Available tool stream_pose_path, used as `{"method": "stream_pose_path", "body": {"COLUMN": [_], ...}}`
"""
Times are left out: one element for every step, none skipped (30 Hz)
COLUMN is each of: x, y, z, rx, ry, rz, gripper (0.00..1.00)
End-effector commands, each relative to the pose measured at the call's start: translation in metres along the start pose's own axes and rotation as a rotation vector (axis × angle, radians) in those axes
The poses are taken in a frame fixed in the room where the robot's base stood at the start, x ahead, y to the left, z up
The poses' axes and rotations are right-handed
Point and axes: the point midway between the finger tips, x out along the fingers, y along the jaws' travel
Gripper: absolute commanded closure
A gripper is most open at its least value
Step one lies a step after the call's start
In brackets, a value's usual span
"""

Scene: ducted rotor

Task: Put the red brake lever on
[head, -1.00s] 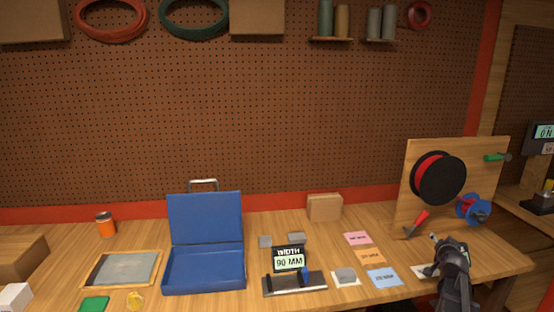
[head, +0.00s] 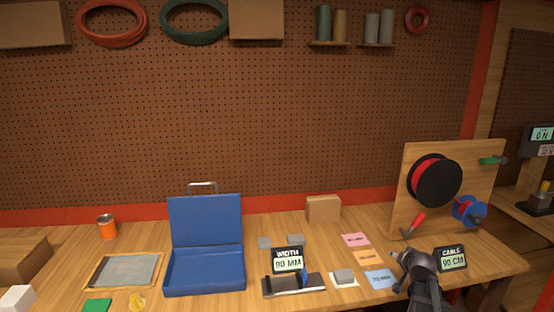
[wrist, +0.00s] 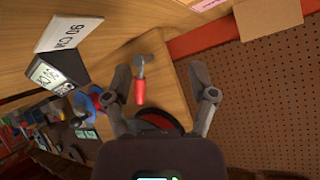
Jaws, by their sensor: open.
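The red brake lever (head: 415,222) is tilted at the lower front of the upright wooden board, below the large black reel with a red centre (head: 434,180). In the wrist view the lever's red handle (wrist: 140,91) and its grey arm show between my fingers and beyond them. My gripper (head: 405,255) is in front of the board, a little below and in front of the lever in the head view. In the wrist view my gripper (wrist: 160,80) is open and empty, its fingers spread apart. The lever's mount is too small to make out.
A blue reel (head: 469,211) is on the board's right side, with a green handle (head: 492,160) above. A cable display reading 90 CM (head: 451,258) stands to the right of my gripper. Coloured cards (head: 368,258) lie to its left. A blue case (head: 205,270) stands open further left.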

Motion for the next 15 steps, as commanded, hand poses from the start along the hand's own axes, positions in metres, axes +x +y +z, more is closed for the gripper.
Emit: {"method": "stream_pose_path", "body": {"x": [-0.009,-0.012,-0.018,-0.023,-0.028,-0.035,-0.041,-0.047,-0.056,-0.063,-0.07,-0.08,-0.088,-0.097,-0.108], "y": [-0.017,-0.026,-0.038,-0.046,-0.054,-0.064,-0.071,-0.078,-0.086,-0.092,-0.097,-0.104,-0.108,-0.112,-0.117], "z": [0.015,0.025,0.039,0.049,0.06,0.074,0.084,0.095,0.108,0.118,0.128,0.14,0.149,0.158,0.17], "rx": [-0.025,-0.041,-0.065,-0.083,-0.102,-0.125,-0.145,-0.162,-0.188,-0.206,-0.225,-0.249,-0.269,-0.287,-0.313], "ry": [-0.055,-0.092,-0.144,-0.184,-0.224,-0.277,-0.316,-0.355,-0.407,-0.445,-0.483,-0.534,-0.572,-0.609,-0.657], "rz": [-0.009,-0.013,-0.017,-0.019,-0.02,-0.02,-0.02,-0.019,-0.016,-0.013,-0.009,-0.003,0.002,0.008,0.018], "gripper": [0.27,0.27,0.27,0.27,0.27,0.27,0.27,0.27,0.27,0.27,0.27,0.27,0.27,0.27,0.27]}}
